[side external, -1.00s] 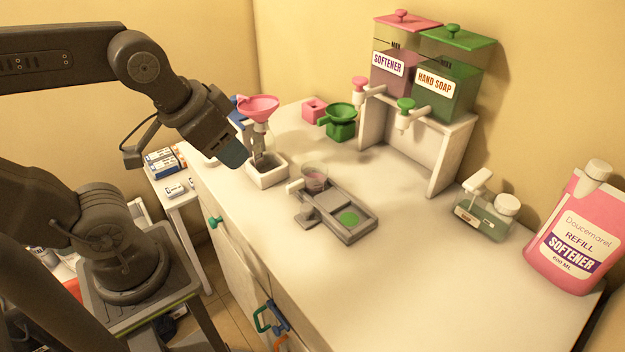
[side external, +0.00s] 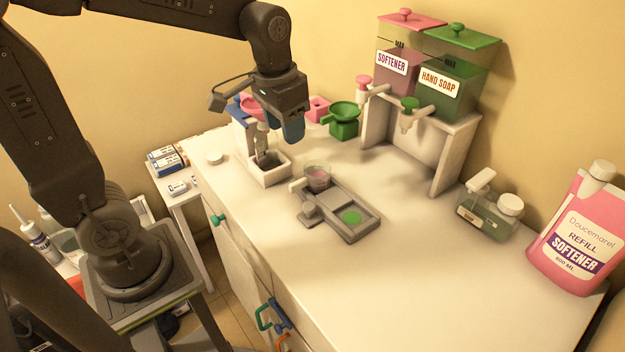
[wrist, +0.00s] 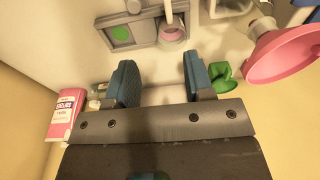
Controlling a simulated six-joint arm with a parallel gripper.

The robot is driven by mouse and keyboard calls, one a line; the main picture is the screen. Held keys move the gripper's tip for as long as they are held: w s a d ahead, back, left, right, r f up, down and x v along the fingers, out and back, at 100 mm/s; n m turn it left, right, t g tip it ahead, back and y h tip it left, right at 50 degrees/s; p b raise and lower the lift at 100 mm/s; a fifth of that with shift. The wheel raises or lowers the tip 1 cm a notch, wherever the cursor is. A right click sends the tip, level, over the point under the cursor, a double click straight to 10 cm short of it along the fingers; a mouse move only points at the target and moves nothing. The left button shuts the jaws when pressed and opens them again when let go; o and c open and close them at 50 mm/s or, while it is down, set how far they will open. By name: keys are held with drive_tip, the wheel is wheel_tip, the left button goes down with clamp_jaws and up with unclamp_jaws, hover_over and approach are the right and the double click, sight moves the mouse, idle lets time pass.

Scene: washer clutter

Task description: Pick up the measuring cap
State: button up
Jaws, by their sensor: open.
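The measuring cap looks to be the small clear cup (side external: 318,179) with a pink tint, standing on the grey tray (side external: 362,231) beside a white handle-like piece. In the wrist view the cup (wrist: 172,33) is at the top, partly cut by a white bar. My gripper (side external: 292,133) hangs above the counter, up and behind the cup, near the funnels. Its two blue fingers are spread with nothing between them, as the wrist view (wrist: 158,82) shows. The cup is clear of the fingers.
A pink funnel (side external: 250,106) over a white box (side external: 272,176) and a green funnel (side external: 343,115) stand near my gripper. The dispenser stand (side external: 447,157) is behind, with a pump bottle (side external: 486,214) and pink refill jug (side external: 575,235) at right. The front counter is clear.

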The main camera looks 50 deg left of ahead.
sight(301, 180)
drive_tip(key=shift+g, duration=0.7)
drive_tip(key=w+f, duration=0.1)
drive_tip(key=f, duration=0.4)
drive_tip(key=w+a+f, duration=0.1)
drive_tip(key=f, duration=0.5)
drive_tip(key=w+f, duration=0.2)
drive_tip(key=f, duration=0.3)
drive_tip(key=shift+a+f, duration=0.25)
drive_tip(key=shift+f, duration=0.15)
drive_tip(key=shift+c, duration=0.5)
clamp_jaws()
